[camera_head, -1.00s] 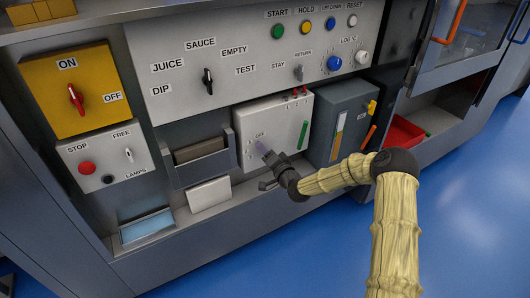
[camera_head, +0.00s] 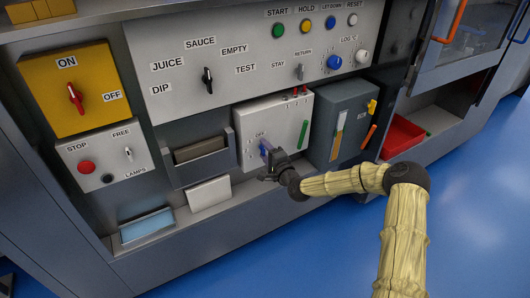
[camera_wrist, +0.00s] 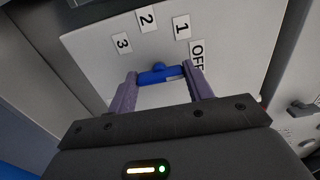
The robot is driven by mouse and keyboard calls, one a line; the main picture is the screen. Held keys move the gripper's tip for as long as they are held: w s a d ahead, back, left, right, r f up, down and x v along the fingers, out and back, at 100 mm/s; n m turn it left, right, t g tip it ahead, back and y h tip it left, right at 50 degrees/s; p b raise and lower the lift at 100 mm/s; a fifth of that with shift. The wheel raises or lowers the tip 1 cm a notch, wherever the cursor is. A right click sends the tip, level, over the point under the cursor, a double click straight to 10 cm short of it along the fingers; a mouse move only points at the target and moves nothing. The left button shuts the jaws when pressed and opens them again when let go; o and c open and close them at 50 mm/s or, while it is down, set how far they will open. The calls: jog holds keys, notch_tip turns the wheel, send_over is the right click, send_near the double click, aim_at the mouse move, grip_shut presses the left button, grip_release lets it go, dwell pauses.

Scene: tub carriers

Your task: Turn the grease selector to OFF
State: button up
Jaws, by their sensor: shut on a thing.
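The grease selector is a small blue knob (camera_wrist: 158,74) on the front of a white box (camera_head: 284,108), below the long control panel. The wrist view shows labels 3, 2, 1 and OFF (camera_wrist: 197,55) in an arc around the knob, with OFF at the right by the right finger. My gripper (camera_wrist: 160,71) is shut on the knob, one purple finger at each end of its blue bar. In the head view my gripper (camera_head: 267,149) reaches the box from the lower right and covers most of the knob. I cannot tell which label the knob points at.
Left of the box are a dark tray slot (camera_head: 199,154) and a white block (camera_head: 209,194) on the ledge. A grey box (camera_head: 341,125) with a yellow part stands close at the right. A red bin (camera_head: 402,137) is farther right. Blue floor lies clear at the lower right.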

jog(key=shift+s+f, duration=0.1)
jog(key=shift+f, duration=0.1)
jog(key=o, duration=0.8)
jog(key=shift+o, duration=0.9)
jog(key=shift+r, duration=0.1)
jog(key=p+v, duration=0.2)
jog(key=v, duration=1.5)
jog(key=shift+p, duration=0.3)
jog(key=shift+s+d, duration=0.1)
jog(key=shift+s, duration=0.05)
